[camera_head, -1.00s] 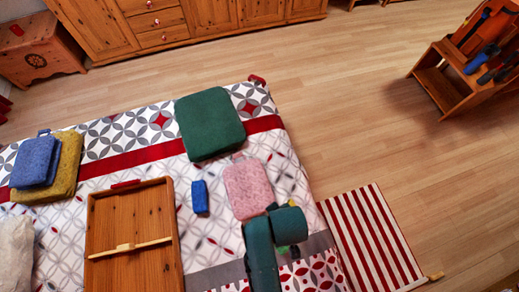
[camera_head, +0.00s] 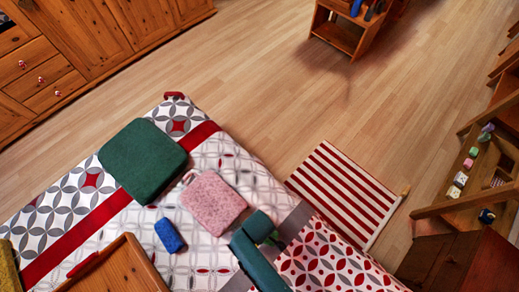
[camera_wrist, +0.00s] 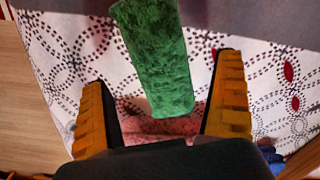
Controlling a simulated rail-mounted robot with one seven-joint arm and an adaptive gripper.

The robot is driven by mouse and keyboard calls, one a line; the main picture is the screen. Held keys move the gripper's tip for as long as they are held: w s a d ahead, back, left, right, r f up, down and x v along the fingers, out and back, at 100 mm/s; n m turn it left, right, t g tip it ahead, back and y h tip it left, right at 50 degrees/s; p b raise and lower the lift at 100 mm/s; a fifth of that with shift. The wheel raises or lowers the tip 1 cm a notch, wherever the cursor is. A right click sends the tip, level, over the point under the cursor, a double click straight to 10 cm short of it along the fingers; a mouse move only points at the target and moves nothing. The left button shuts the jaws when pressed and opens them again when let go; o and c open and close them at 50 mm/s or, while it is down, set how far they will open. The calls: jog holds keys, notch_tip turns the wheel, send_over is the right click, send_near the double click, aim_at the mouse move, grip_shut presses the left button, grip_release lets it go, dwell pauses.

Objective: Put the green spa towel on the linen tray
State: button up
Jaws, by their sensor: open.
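The green spa towel (camera_wrist: 158,62), a long, narrow textured block, lies between the fingers of my gripper (camera_wrist: 163,68) in the wrist view. The gripper is open, with a ridged yellow finger on either side and visible gaps to the towel. In the head view my arm hides most of this spot, and only a small green patch shows beside it. The linen tray appears to be the wooden tray (camera_head: 128,262) on the bed, cut off by the lower edge; it lies left of my arm.
A pink folded towel (camera_head: 213,203) lies just beyond my arm's end. A small blue block (camera_head: 169,235) and a big dark green cushion-like square (camera_head: 142,160) lie on the patterned bed (camera_head: 205,265). A striped rug (camera_head: 345,195) lies on the open wooden floor.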

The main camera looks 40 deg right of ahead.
jog(key=shift+s+f, duration=0.1)
jog(key=shift+f, duration=0.55)
jog(key=shift+c, duration=0.4)
jog(key=c, duration=1.3)
jog(key=shift+o, duration=0.2)
notch_tip(320, 180, up, 10)
jog(key=p, duration=0.2)
jog(key=shift+p, duration=0.4)
